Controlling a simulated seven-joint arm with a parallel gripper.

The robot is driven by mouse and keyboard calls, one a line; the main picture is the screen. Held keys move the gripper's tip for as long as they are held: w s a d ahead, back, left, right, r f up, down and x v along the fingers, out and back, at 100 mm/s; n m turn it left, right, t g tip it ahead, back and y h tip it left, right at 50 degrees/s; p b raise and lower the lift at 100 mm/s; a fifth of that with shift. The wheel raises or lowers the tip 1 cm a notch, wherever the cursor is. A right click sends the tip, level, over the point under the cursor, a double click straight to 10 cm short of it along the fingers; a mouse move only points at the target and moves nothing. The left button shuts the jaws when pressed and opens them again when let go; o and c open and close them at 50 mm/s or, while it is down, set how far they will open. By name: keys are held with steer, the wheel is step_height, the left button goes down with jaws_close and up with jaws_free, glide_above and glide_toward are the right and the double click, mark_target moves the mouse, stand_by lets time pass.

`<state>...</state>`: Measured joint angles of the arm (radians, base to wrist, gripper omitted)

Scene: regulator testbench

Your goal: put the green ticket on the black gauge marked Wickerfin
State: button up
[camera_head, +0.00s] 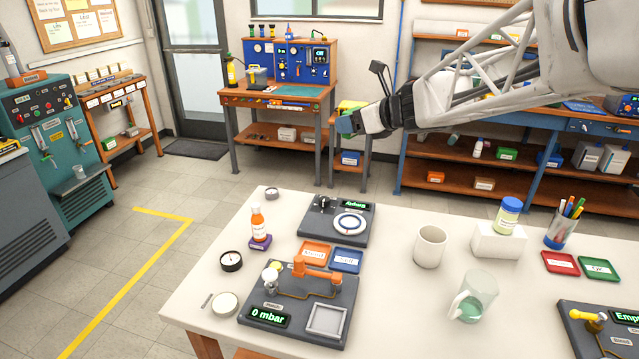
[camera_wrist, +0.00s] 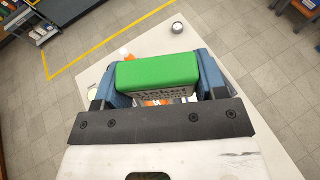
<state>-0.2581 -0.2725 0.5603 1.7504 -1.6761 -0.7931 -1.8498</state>
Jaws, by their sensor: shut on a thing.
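My gripper (camera_wrist: 157,80) is shut on the green ticket (camera_wrist: 157,72), a thick green block with dark lettering on its near side, only partly readable. In the head view my gripper (camera_head: 347,125) is raised above and beyond the table's back edge, and the ticket cannot be made out there. A black round gauge (camera_head: 231,261) with a pale face sits at the table's left side. A smaller dark-rimmed round gauge (camera_head: 271,193) sits at the back left corner; a round dial (camera_wrist: 177,27) shows in the wrist view. I cannot read the name Wickerfin on any.
A cream round piece (camera_head: 223,305) lies front left. A black panel with orange handle (camera_head: 317,272), a mug (camera_head: 430,247) and a glass beaker (camera_head: 473,297) also stand on the table (camera_head: 390,310). Its middle front is clear.

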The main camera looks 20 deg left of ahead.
steer(key=s+a+n+g+y, duration=0.1)
steer(key=s+a+n+g, duration=0.35)
steer(key=a, duration=0.95)
steer(key=n+g+h, duration=0.1)
steer(key=n+g, duration=0.4)
steer(key=g, duration=0.1)
glide_above(230, 258)
step_height(230, 258, down, 3)
step_height(230, 258, down, 20)
steer(key=shift+r, duration=0.15)
steer(key=shift+g, duration=0.35)
steer(key=shift+f, duration=3.15)
steer(key=shift+f, duration=1.85)
steer(key=shift+f, duration=0.15)
